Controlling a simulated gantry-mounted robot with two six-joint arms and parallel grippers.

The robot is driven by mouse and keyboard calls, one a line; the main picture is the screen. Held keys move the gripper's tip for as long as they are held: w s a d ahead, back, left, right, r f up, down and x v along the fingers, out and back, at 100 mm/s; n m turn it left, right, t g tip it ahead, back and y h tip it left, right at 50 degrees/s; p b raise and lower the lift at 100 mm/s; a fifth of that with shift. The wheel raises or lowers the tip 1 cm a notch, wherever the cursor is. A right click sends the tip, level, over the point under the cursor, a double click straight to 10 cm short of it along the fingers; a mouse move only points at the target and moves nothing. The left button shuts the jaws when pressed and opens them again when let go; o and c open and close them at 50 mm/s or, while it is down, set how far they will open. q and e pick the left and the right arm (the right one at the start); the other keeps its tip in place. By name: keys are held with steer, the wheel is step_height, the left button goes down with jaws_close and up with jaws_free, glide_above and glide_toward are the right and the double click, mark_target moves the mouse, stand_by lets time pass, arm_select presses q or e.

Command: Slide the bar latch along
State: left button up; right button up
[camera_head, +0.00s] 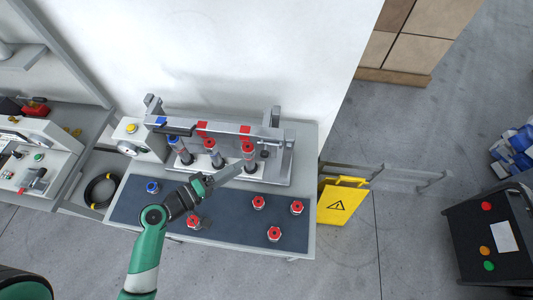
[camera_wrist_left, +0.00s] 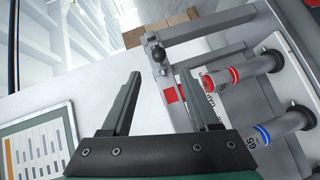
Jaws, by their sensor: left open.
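A grey bar latch (camera_head: 222,136) with red and blue marks runs across the top of the test rig (camera_head: 288,155), in front of a white wall. Capped cylinders (camera_head: 248,150) stand beneath it. My left gripper (camera_head: 222,178) is open, in front of and below the bar in the head view. In the left wrist view, the open fingers (camera_wrist_left: 158,78) have a grey bar part with a red square (camera_wrist_left: 172,95) between or just beyond them. A black ball knob (camera_wrist_left: 178,57) shows past the right fingertip. I cannot tell whether a finger touches the bar. My right gripper is out of view.
Loose red-topped pieces (camera_head: 274,233) and a blue one (camera_head: 152,187) sit on the dark mat (camera_head: 238,220). A box with a yellow button (camera_head: 131,128) stands left of the rig. A yellow warning sign (camera_head: 340,203) stands right of the table.

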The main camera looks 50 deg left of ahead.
mark_target(261, 156)
arm_select(q)
steer(key=x, duration=1)
steer(key=shift+w+d, duration=0.1)
steer(key=shift+w, duration=0.25)
jaws_close()
steer(key=shift+r+p, duration=0.1)
steer(key=shift+p, duration=0.2)
stand_by(0.4)
